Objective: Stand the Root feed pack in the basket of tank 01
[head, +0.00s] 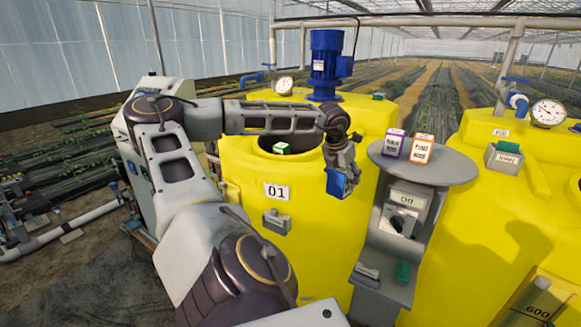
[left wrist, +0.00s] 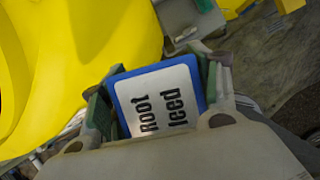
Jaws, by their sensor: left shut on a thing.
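The Root feed pack (left wrist: 157,103) is blue with a white label reading "Root feed". My left gripper (head: 338,178) is shut on it, its fingers on either side of the pack in the left wrist view. In the head view the blue pack (head: 342,184) hangs tilted below the gripper, in front of the right side of yellow tank 01 (head: 330,235). The tank's round opening (head: 310,147) is to the left of the gripper. A green-and-white pack (head: 281,148) shows in the opening. The basket itself cannot be made out clearly. My right gripper is not in view.
A grey stand (head: 455,171) right of the gripper carries a purple pack (head: 394,143) and an orange pack (head: 421,149). A blue motor (head: 326,65) and a gauge (head: 284,86) rise behind the opening. Another yellow tank (head: 490,220) stands at the right.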

